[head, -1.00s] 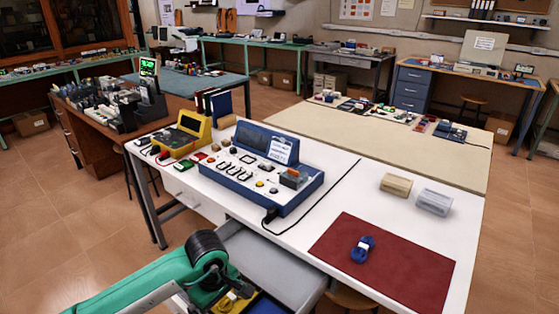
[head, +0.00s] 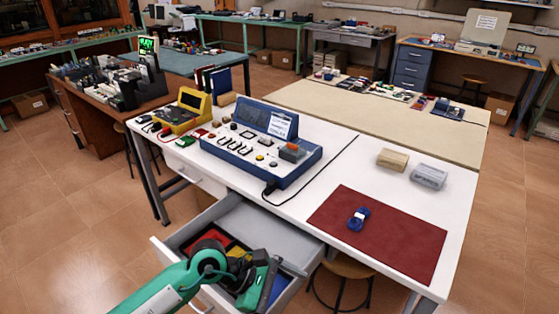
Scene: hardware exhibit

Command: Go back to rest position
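My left arm comes in at the bottom left, its green wrist over the open drawer (head: 165,258) of the white table. My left gripper (head: 258,284) is low over or inside the drawer, seen from behind. Its fingertips are hidden, so I cannot tell whether it is open or holds anything. The drawer shows red, yellow and blue compartments, partly covered by my arm. My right gripper is not in view.
A blue test console (head: 262,145) and a yellow case (head: 185,110) stand on the white table (head: 290,215). A tan box (head: 392,159) and a clear box (head: 428,176) are at its right. A stool (head: 343,268) is under the table. Floor at left is clear.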

